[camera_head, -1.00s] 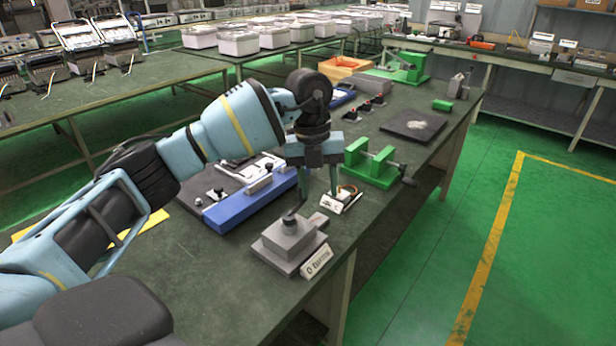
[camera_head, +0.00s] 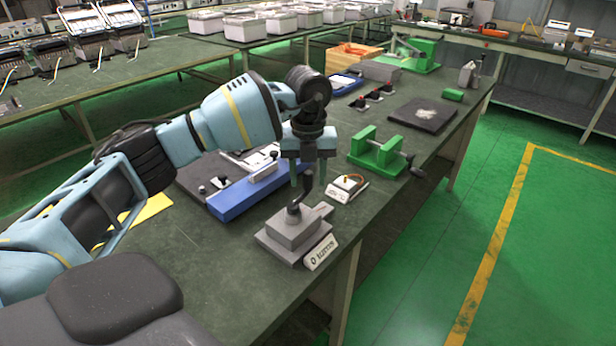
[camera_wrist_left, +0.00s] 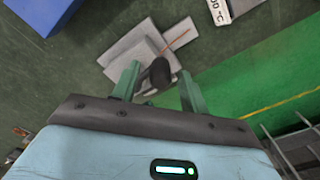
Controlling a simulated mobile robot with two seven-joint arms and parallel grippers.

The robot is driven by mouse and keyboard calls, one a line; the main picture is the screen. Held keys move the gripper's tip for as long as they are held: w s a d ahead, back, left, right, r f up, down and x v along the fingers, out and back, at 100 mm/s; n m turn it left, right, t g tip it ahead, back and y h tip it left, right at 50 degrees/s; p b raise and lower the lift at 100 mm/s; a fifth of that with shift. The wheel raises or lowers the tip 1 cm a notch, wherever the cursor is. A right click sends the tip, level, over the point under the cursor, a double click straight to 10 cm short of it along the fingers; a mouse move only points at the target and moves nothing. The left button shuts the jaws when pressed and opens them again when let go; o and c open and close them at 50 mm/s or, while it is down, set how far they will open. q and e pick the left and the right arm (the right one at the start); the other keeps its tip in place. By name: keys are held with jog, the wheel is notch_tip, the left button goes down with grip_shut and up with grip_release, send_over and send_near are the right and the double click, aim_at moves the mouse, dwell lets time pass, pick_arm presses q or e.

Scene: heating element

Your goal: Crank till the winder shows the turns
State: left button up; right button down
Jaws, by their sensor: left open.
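A grey block-shaped winder (camera_head: 287,230) with a dark crank on top stands near the table's front edge. A white label plate (camera_head: 321,254) at its front shows a 0 followed by characters I cannot read surely. My left gripper (camera_head: 302,183) is over the winder, pointing down, with its green fingers apart. The dark crank handle (camera_head: 309,185) rises between the fingers. In the left wrist view its black knob (camera_wrist_left: 159,73) also shows between the open fingertips (camera_wrist_left: 158,82), and I cannot tell whether they touch it. My right gripper is out of view.
A blue bar (camera_head: 246,192) lies left of the winder. A dark square mat (camera_head: 423,114) lies farther back.

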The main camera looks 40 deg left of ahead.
pick_arm(q)
jog(key=shift+f, duration=0.5)
grip_shut()
jog(key=shift+a, duration=0.1)
